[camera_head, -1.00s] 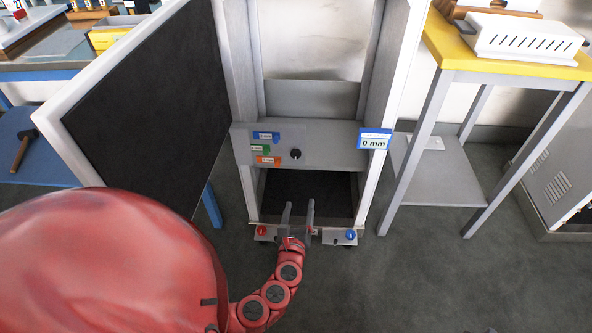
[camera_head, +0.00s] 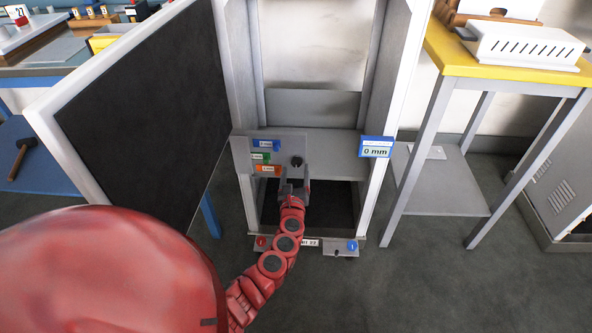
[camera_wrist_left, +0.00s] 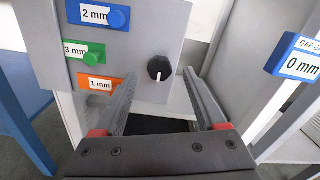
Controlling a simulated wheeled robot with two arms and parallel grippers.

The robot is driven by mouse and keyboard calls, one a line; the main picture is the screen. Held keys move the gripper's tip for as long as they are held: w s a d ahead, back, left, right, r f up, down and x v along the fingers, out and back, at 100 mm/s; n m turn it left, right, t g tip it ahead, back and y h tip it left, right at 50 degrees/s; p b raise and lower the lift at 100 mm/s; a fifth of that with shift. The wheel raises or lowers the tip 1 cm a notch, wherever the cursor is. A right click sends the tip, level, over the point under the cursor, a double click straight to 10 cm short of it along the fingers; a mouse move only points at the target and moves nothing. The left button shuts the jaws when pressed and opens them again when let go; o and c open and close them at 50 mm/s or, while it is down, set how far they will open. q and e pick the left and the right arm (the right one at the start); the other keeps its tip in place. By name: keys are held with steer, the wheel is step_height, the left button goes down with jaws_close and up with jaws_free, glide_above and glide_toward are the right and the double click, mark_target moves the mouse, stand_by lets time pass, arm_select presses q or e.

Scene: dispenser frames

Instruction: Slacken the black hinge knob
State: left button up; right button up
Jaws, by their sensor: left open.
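The black knob (camera_head: 296,161) is on the grey panel (camera_head: 244,158) of the upright frame, right of the coloured labels. The left wrist view shows the knob (camera_wrist_left: 159,68) as round and black, with a white pointer line. My left gripper (camera_head: 294,184) is just below and in front of the knob in the head view. Its fingers are apart and empty. In the left wrist view the left gripper (camera_wrist_left: 160,85) has the knob beyond its fingertips, between them in the picture and seemingly not touched. My right gripper is in neither view.
Blue "2 mm" (camera_wrist_left: 97,14), green "3 mm" (camera_wrist_left: 84,52) and orange "1 mm" (camera_wrist_left: 101,84) labels sit left of the knob. A "0 mm" gauge sign (camera_head: 376,147) is on the right post. A dark door panel (camera_head: 145,115) stands at left, a yellow-topped table (camera_head: 440,45) at right.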

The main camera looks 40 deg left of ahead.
mark_target(296, 162)
arm_select(q)
steer(key=shift+x, duration=1.15)
jaws_close()
